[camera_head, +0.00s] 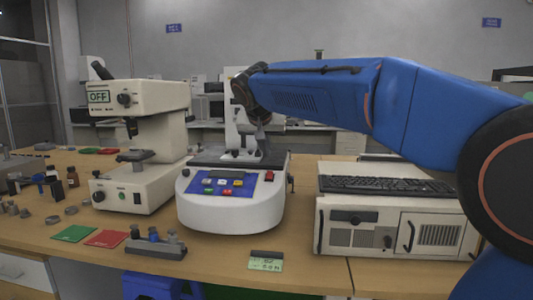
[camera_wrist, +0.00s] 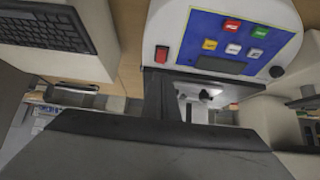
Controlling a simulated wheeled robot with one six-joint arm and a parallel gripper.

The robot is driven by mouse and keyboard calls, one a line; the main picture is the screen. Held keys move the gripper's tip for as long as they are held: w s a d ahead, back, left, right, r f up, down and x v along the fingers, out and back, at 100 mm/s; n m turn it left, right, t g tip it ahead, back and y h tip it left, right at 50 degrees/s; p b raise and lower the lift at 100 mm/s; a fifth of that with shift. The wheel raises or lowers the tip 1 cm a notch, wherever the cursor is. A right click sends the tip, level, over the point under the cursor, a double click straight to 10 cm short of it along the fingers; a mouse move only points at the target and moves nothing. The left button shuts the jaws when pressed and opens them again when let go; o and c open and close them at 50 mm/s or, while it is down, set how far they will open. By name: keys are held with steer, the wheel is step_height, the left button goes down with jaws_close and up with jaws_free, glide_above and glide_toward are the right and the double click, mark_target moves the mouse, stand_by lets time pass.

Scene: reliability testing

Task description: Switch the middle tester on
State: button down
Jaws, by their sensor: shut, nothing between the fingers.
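The middle tester (camera_head: 230,213) is a white rounded machine with a blue button panel (camera_head: 221,183). Its red rocker switch (camera_head: 269,176) is at the right of the panel. In the wrist view the red switch (camera_wrist: 161,54) shows upside down, left of the blue panel (camera_wrist: 235,30), whose small dark display (camera_wrist: 213,65) looks blank. My gripper (camera_wrist: 157,76) is shut and empty; its dark finger points toward the switch, with a small gap in the picture. I cannot tell if they touch. In the head view my arm reaches over the tester's back, and the fingertips are hard to make out.
A beige tester (camera_head: 133,190) with an OFF sign (camera_head: 98,97) stands close on the left. A beige case (camera_head: 390,230) with a black keyboard (camera_head: 375,185) stands on the right. Green and red cards (camera_head: 75,234) and a small fixture (camera_head: 157,247) lie in front.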

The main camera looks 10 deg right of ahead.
mark_target(270, 173)
steer(key=x, duration=1.2)
